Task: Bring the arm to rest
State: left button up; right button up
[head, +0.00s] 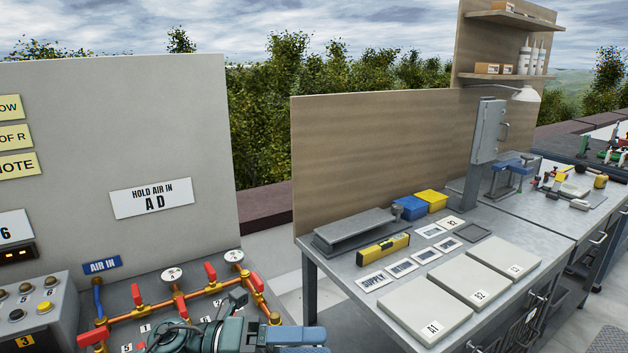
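A teal and blue-grey mechanism with dark cables (225,334) is cut off by the bottom edge, in front of the copper pipework.
Copper pipework (148,308) with red valve handles and gauges lies on the left bench, beside a grey control box (36,315). The right workbench (345,270) bears pale panels (425,309), a yellow level (383,249), blue and yellow bins (432,200), and labels. A grey wall panel (150,120) stands behind the left bench.

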pick_arm(q)
jog(key=w+a+f+n+t+y+p, duration=0.1)
jog(key=a+f+n+t+y, duration=0.35)
jog(key=n+t, duration=0.75)
jog(key=a+f+n+t+y+p, duration=0.1)
jog(key=a+f+n+t+y, duration=0.35)
jog(key=n, duration=1.25)
jog(key=s+a+f+n+g+y, duration=0.2)
jog(key=s+f+n+y, duration=0.1)
jog(key=s+f, duration=0.3)
jog(key=s+a+f+n+g+y, duration=0.2)
jog(key=s+f+n, duration=0.4)
jog(key=f, duration=0.4)
jog(key=shift+s+a+g+y, duration=0.2)
jog(key=shift+g+y, duration=0.25)
jog(key=shift+y, duration=0.35)
pick_arm(e)
jog(key=shift+s+d+r+h, duration=0.2)
jog(key=shift+s+d+h, duration=0.1)
jog(key=shift+s+d, duration=0.15)
jog(key=shift+w+r, duration=0.2)
pick_arm(q)
jog(key=shift+w+r, duration=0.1)
pick_arm(e)
jog(key=shift+s, duration=0.1)
